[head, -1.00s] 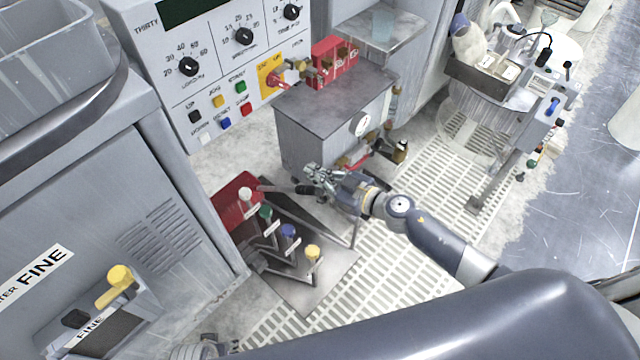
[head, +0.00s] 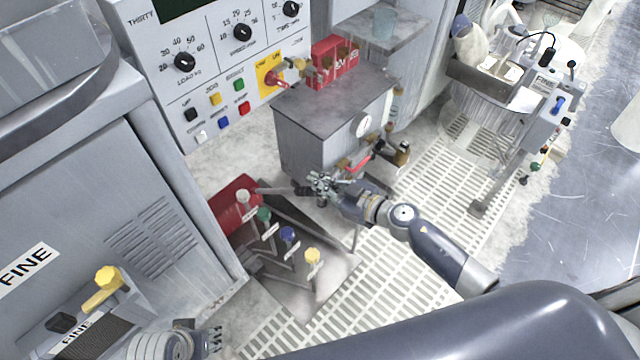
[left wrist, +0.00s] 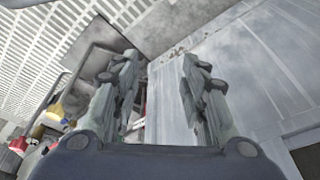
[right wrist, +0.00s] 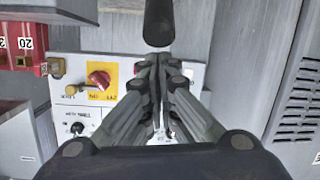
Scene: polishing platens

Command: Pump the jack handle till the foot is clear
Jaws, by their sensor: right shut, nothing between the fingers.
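The jack handle is a thin rod with a black grip (head: 304,190), reaching right from beside a red body (head: 232,196) on the floor. In the right wrist view the black grip (right wrist: 158,22) lies just beyond my fingertips. My right gripper (head: 322,186) is at the grip's free end, its fingers shut together with nothing between them; I cannot tell whether they touch the grip. My left gripper (left wrist: 160,80) is open and empty in the left wrist view, and only partly shows at the head view's bottom edge. I cannot make out the foot.
A grey cabinet (head: 335,105) with a gauge stands behind my right gripper. A grey machine labelled FINE (head: 150,170) is at the left. Open floor grating (head: 420,190) lies to the right.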

